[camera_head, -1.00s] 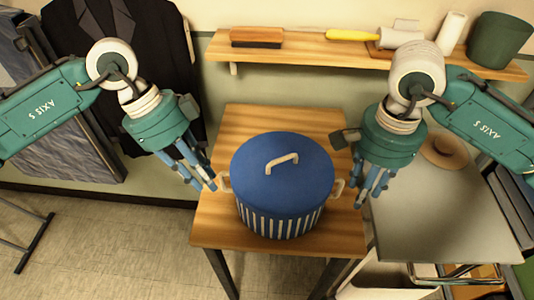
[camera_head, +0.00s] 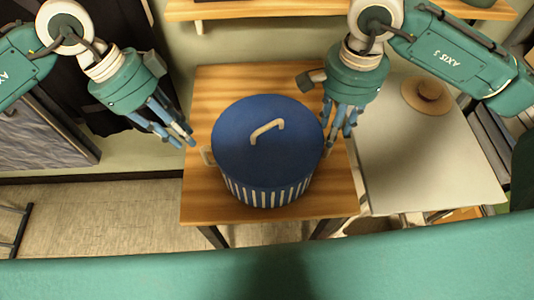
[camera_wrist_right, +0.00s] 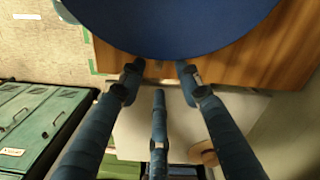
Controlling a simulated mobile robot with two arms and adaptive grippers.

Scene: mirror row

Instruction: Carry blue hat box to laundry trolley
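The blue hat box (camera_head: 268,145), with a striped lower side and a pale lid handle, stands upright on a small wooden table (camera_head: 215,85). My right gripper (camera_head: 338,135) is at the box's right edge and covers the side handle there. In the right wrist view, its fingers (camera_wrist_right: 158,80) are spread and empty, with the box (camera_wrist_right: 170,25) just beyond the tips. I cannot make out a laundry trolley.
A grey table (camera_head: 420,165) with a tan hat (camera_head: 428,95) stands at the right. A wooden wall shelf (camera_head: 250,10) runs behind. Dark garments hang at the left. Open floor (camera_head: 100,220) lies at the lower left. A teal surface crosses the bottom of the head view.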

